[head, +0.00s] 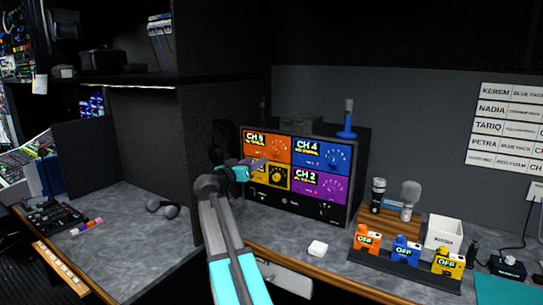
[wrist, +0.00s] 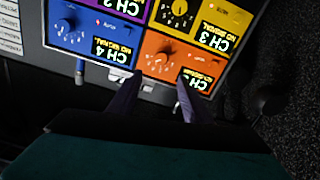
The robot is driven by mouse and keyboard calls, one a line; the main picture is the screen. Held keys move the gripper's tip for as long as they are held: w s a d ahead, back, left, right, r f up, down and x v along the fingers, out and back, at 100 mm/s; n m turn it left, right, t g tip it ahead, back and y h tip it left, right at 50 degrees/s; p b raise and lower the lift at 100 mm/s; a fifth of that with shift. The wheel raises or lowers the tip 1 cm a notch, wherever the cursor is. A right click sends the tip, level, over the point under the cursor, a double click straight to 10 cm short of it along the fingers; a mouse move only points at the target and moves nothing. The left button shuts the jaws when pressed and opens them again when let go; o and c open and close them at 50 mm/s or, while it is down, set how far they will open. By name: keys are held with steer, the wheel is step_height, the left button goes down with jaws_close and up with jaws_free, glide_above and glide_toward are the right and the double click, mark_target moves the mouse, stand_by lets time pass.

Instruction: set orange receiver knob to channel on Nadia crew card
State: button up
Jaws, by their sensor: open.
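The receiver rack (head: 345,205) has four coloured panels. The orange panel (head: 276,143) is top left, with a CH readout whose digit I cannot read surely and "NO SIGNAL" beneath. In the wrist view, upside down, the orange receiver knob (wrist: 165,58) shows on its panel (wrist: 150,45). My gripper (head: 258,166) is in front of the rack's left side; in the wrist view its open fingers (wrist: 158,98) are apart, empty, and below the knob in the picture. The Nadia crew card (head: 508,112) hangs on the right wall; its smaller text is unreadable.
The blue panel (head: 322,155), purple panel (head: 315,186) and partly hidden yellow panel (head: 278,178) adjoin the orange one. Orange, blue and yellow packs marked OFF (head: 406,248) sit in a tray at right.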

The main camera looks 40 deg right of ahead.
mark_target(275, 150)
stand_by(0.3)
steer(key=p+x, duration=0.3)
steer(key=x, duration=0.8)
steer(key=shift+w+d+r, duration=0.15)
steer(key=shift+d, duration=0.15)
steer(key=shift+p+x, duration=0.3)
steer(key=shift+x, duration=0.8)
steer(key=c, duration=1.1)
steer(key=shift+a+f, duration=0.2)
steer(key=shift+a, duration=0.05)
steer(key=shift+o, duration=0.2)
steer(key=shift+d+r, duration=0.15)
